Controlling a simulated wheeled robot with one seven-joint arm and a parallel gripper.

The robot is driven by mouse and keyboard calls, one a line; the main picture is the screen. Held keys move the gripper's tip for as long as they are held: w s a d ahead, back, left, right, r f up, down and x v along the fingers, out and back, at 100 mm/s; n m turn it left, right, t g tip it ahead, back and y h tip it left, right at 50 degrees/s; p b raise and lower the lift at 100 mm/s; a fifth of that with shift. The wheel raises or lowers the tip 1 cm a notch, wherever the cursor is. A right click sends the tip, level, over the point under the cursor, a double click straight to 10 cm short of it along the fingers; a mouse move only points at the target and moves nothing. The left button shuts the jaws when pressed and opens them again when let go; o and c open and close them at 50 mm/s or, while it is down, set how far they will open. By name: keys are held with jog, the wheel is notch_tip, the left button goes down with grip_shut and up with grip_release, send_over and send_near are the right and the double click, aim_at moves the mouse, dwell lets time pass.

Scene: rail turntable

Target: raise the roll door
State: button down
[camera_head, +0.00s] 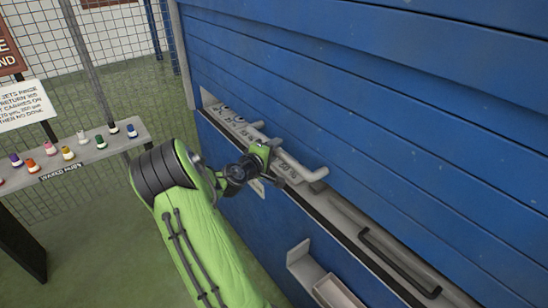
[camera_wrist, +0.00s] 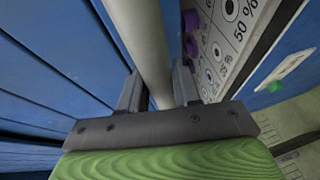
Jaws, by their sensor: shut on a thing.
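The blue slatted roll door (camera_head: 400,90) fills the upper right of the head view. Its slats also show at the left of the wrist view (camera_wrist: 50,60). A grey bar handle (camera_head: 308,171) runs along the door's lower part, its near end bent. My gripper (camera_head: 270,160) is at this bar, its jaws on either side of it. In the wrist view the grey bar (camera_wrist: 143,40) passes between the jaws (camera_wrist: 158,90), and my gripper is shut on it. How the bar joins the door is hidden.
A panel with purple knobs (camera_wrist: 191,20) and printed labels lies beside the bar. A black handle (camera_head: 400,262) and a pale tray (camera_head: 330,288) are at lower right. A shelf of small coloured pots (camera_head: 100,148) and wire mesh stand at left. Green floor is clear between.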

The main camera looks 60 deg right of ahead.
notch_tip(320, 180, up, 28)
jog(key=p, duration=1.7)
jog(key=shift+p, duration=0.3)
jog(key=shift+f, duration=0.1)
jog(key=c, duration=0.9)
grip_release()
jog(key=b+v, duration=0.2)
jog(key=v, duration=1.4)
jog(key=shift+f, duration=0.15)
jog(key=shift+d, duration=0.1)
